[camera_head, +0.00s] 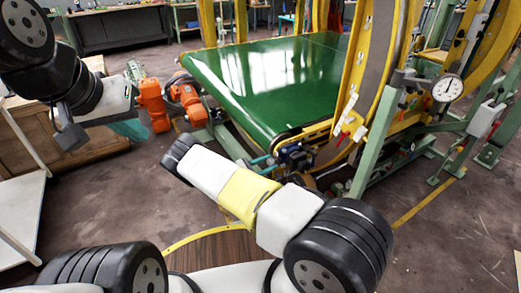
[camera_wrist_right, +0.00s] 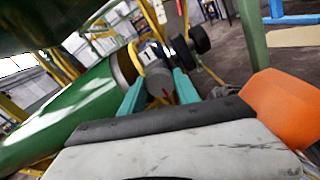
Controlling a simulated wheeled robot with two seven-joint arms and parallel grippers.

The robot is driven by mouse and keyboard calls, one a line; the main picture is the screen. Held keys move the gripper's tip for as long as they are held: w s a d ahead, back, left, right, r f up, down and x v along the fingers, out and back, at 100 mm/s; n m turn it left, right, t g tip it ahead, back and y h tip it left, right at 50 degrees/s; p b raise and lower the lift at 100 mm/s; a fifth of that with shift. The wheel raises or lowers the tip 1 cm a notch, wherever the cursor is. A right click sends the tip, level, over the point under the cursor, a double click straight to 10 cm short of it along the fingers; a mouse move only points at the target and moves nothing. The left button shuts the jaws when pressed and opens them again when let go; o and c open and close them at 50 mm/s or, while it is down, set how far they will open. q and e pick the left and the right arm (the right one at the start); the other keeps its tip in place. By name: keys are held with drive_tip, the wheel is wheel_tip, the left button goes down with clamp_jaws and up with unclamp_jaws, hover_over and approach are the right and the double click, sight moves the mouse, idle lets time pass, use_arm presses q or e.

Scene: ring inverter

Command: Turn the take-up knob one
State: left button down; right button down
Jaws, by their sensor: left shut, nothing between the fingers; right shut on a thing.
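The take-up knob one (camera_wrist_right: 158,82) is a grey round part below a small plate marked 1, seen between the teal fingers of my right gripper (camera_wrist_right: 159,92) in the right wrist view. The fingers are shut on its sides. A small red mark shows beside it. In the head view my right gripper (camera_head: 266,163) shows as teal fingers at the near corner of the green belt, and the knob itself is hard to make out. My left gripper (camera_head: 130,129) is at the upper left, away from the machine, shut and empty, partly hidden by its arm.
The green belt (camera_head: 265,80) lies on a yellow and green frame. A green post (camera_head: 375,140) and a dial gauge (camera_head: 447,88) stand right of the knob area. Dark round parts (camera_wrist_right: 190,42) sit close beyond the right gripper. A wooden cabinet and pale shelf (camera_head: 22,215) stand left.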

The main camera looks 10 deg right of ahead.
drive_tip(key=n, duration=0.4)
drive_tip(key=shift+a+n, duration=0.1)
drive_tip(key=shift+n, duration=0.3)
idle(0.4)
drive_tip(key=c, duration=0.9)
unclamp_jaws()
drive_tip(key=v, duration=0.7)
drive_tip(key=shift+s+a, duration=0.1)
drive_tip(key=shift+a, duration=0.25)
